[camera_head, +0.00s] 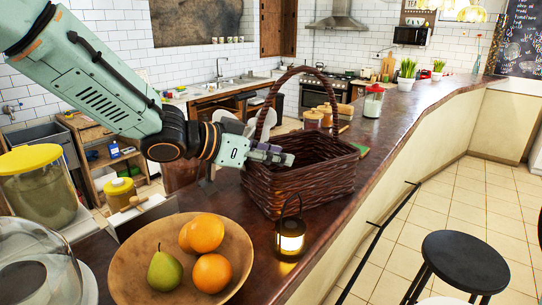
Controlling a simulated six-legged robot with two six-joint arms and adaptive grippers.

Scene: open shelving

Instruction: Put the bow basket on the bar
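The bow basket (300,188) is a dark brown wicker basket with a tall arched handle. It shows upright at the middle of the wooden bar (392,128), over the bar's surface. I cannot tell for sure whether its bottom touches. My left gripper (272,155) reaches in from the left to the basket's left rim, by the lower left end of the handle. Its fingers overlap the handle and rim in the picture, and I cannot tell whether they are closed on it. The basket looks empty, though part of its inside is hidden. My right gripper is not in view.
A lit lantern (290,238) stands close in front of the basket. A wooden bowl (135,262) with a pear and oranges is at the lower left. Jars (374,102) and potted plants stand behind. A black stool (466,262) is at right. The bar farther back has clear room.

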